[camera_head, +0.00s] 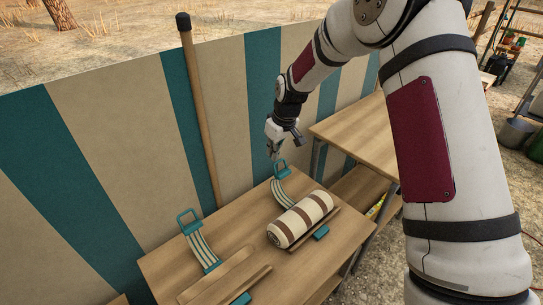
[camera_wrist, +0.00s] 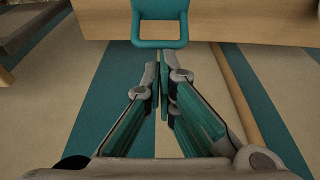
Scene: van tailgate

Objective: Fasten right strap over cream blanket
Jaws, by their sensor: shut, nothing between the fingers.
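The rolled cream blanket (camera_head: 312,207) with brown bands lies on the wooden table, to the left of my arm. The right strap (camera_head: 285,194), cream with teal edges, rises behind the blanket and ends in a teal loop handle (camera_head: 281,163). It does not cross over the blanket. A teal catch (camera_head: 321,233) sits at the blanket's near side. My gripper (camera_head: 274,154) is shut and empty just above the loop handle. In the wrist view the shut fingertips (camera_wrist: 163,66) point at the loop (camera_wrist: 160,44); I cannot tell whether they touch.
A left strap (camera_head: 202,247) with a teal loop stands up at the table's left, beside wooden rails and another teal catch (camera_head: 240,299). A wooden pole (camera_head: 199,120) leans on the striped panel behind. A second wooden table (camera_head: 350,125) stands at the right.

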